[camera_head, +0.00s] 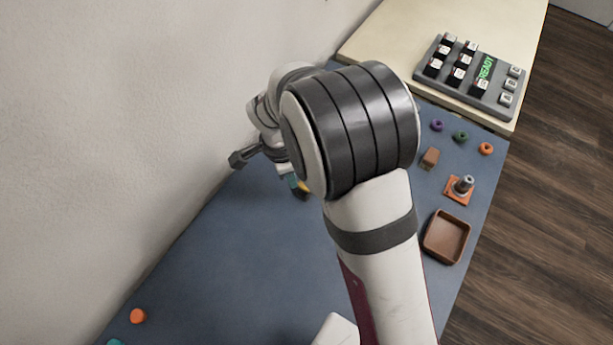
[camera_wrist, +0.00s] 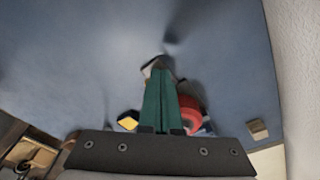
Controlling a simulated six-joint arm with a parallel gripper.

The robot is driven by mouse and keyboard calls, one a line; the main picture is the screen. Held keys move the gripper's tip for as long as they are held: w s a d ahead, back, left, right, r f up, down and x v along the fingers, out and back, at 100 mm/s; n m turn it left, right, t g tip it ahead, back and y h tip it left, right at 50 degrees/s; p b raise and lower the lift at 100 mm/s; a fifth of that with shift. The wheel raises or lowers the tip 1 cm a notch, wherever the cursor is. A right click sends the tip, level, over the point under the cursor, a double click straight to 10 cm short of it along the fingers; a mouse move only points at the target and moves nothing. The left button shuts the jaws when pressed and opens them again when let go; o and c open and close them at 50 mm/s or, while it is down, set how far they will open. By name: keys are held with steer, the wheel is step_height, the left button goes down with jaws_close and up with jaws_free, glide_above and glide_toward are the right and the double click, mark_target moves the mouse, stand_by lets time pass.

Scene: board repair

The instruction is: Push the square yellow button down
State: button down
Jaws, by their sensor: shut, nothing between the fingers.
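The square yellow button (camera_wrist: 128,120) sits in a dark housing in the wrist view, just left of my fingers. In the head view a bit of yellow (camera_head: 304,186) shows below my wrist, with a dark body under it; my arm hides the rest. My gripper (camera_wrist: 158,75) has green fingers lying together, shut and empty. In the head view a small teal part of my gripper (camera_head: 292,181) shows beside the yellow. In the wrist view the fingers look apart from the button's top; I cannot tell their height above the table.
A red round thing (camera_wrist: 191,110) is close right of my fingers. A keypad (camera_head: 470,75) stands on the cream table at the back right. A brown tray (camera_head: 430,252), an orange base with a peg (camera_head: 459,190) and several rings lie right of my arm. The front-left blue table is mostly clear.

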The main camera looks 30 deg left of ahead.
step_height(320, 180, up, 16)
steer(key=s+a, duration=0.1)
steer(key=shift+f, duration=0.15)
stand_by(0.5)
steer(key=s+d+r+n+g+y, duration=0.1)
steer(key=s+d+r, duration=0.1)
steer(key=d, duration=1)
steer(key=s+d+r, duration=0.1)
steer(key=d+r, duration=0.1)
steer(key=d, duration=1)
steer(key=s+d+f+n+y, duration=0.1)
steer(key=s+d+f, duration=0.2)
steer(key=s+d, duration=0.2)
steer(key=s, duration=0.3)
steer(key=shift+d+n+y, duration=0.3)
steer(key=shift+d+n, duration=0.1)
